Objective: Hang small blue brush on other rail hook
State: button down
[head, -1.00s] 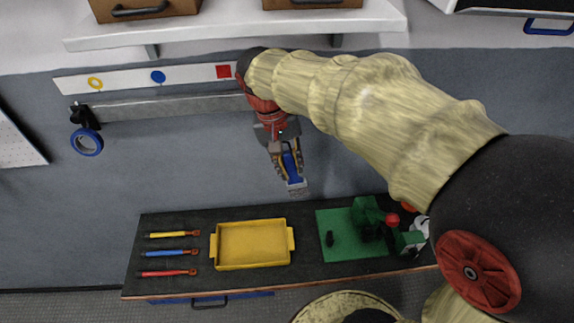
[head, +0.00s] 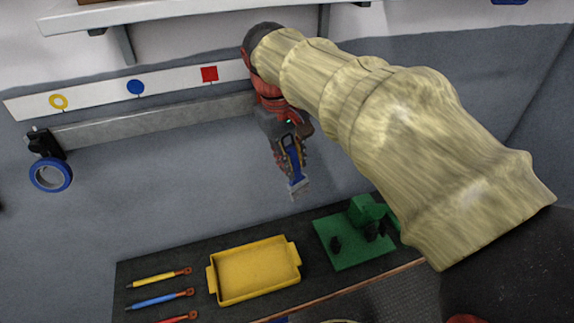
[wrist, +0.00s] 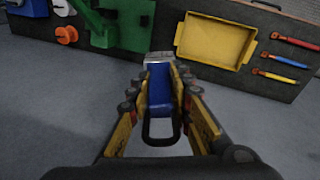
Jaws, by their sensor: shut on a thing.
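The small blue brush (head: 294,163) is held in my gripper (head: 291,150), bristle end down, in front of the grey wall above the bench. In the wrist view the blue brush (wrist: 159,92) sits between the two fingers of my gripper (wrist: 159,85), with its dark loop toward the camera and its pale bristles away. The grey rail (head: 150,121) runs along the wall under a white strip (head: 110,96) with a yellow ring, a blue disc and a red square. A black clamp (head: 45,143) at the rail's left end has a blue tape roll (head: 50,175) below it. My arm hides the rail's right part; I cannot make out its hooks.
Below is a dark bench (head: 190,252) with a yellow tray (head: 254,271), a green fixture (head: 350,235) and several coloured-handle tools (head: 160,300). A white shelf (head: 180,12) overhangs the rail.

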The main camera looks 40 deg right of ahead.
jog(key=shift+w, duration=0.25)
jog(key=w+d+p, duration=0.1)
jog(key=w+d, duration=0.1)
jog(key=w, duration=0.6)
jog(key=shift+w+d+f+p, duration=0.25)
jog(key=shift+w+f+p, duration=0.05)
jog(key=shift+f, duration=0.05)
dwell(0.6)
jog(key=shift+w+f, duration=0.1)
jog(key=shift+w, duration=0.1)
jog(key=shift+d+f+p, duration=0.1)
jog(key=shift+d+p, duration=0.05)
jog(key=shift+p, duration=0.15)
